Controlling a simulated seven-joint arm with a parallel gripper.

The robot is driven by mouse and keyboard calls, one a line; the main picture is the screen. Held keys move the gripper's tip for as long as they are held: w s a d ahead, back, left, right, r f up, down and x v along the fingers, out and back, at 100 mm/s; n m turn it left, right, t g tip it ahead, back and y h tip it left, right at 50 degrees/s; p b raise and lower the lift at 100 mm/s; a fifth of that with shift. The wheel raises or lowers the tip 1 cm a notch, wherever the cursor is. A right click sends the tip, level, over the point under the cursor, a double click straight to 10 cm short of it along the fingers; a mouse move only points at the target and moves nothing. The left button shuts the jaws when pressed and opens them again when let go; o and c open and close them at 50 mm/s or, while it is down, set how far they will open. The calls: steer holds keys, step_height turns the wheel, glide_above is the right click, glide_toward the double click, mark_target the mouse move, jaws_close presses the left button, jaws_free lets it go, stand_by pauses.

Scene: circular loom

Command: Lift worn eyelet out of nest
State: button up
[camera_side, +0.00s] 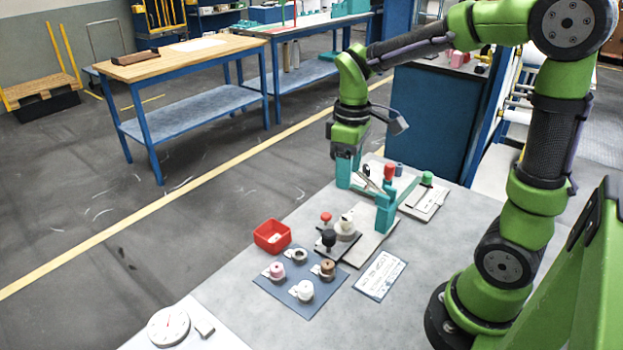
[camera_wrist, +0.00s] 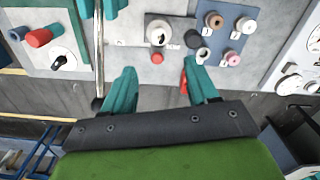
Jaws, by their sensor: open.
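The worn eyelet appears to be the small cream-white piece with a dark opening (camera_side: 347,220), seated on a pale round nest (camera_side: 346,235) on a grey plate; in the wrist view the eyelet (camera_wrist: 158,36) is near the top centre. A black knob (camera_side: 328,238) and a red knob (camera_side: 326,217) stand beside the nest. My gripper (camera_side: 350,181) has teal fingers, is open and empty, and hangs above and behind the plate, apart from the eyelet. In the wrist view the spread fingers of my gripper (camera_wrist: 162,70) point toward the eyelet's area.
A teal post (camera_side: 385,212) with a slanted rod stands on the plate's right side. A red bin (camera_side: 272,236) is left of the plate. A dark blue mat (camera_side: 282,294) holds several spool-like pieces. A printed card (camera_side: 380,275), a dial (camera_side: 168,327) and another fixture (camera_side: 424,199) are nearby.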

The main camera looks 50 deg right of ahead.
mark_target(346, 218)
step_height(346, 218, down, 12)
steer(key=shift+s+d+f, duration=0.1)
steer(key=shift+f, duration=0.15)
stand_by(0.3)
steer(key=shift+c, duration=0.4)
jaws_close()
